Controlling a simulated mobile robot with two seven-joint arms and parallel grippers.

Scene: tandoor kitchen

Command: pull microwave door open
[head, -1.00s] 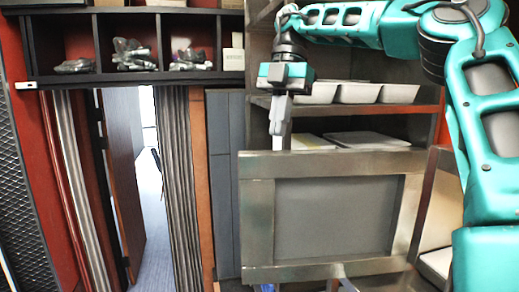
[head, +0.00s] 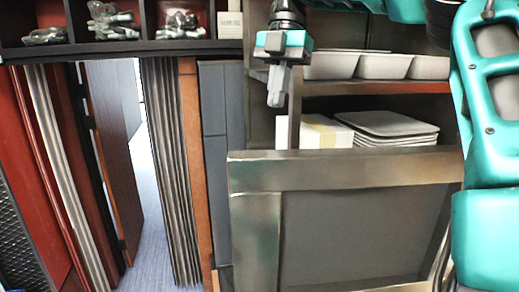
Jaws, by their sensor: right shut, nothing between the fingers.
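The microwave door (head: 253,172) is a metal-framed panel with a flat grey centre, filling the lower right of the head view. It stands in front of the shelving, and its lower part runs out of the picture. How far it is open cannot be told from this angle, and the microwave's body is not clearly visible. My right gripper (head: 276,97) points down above the door's upper left part. Its fingers are shut and empty, with a visible gap between the fingertips and the door's top edge. My left gripper is not in view.
Behind the door, shelves hold grey trays (head: 388,66), a stack of flat plates (head: 388,127) and a pale box (head: 318,131). A black cubby shelf (head: 130,47) with wrapped items hangs at upper left. A doorway (head: 150,165) opens at left.

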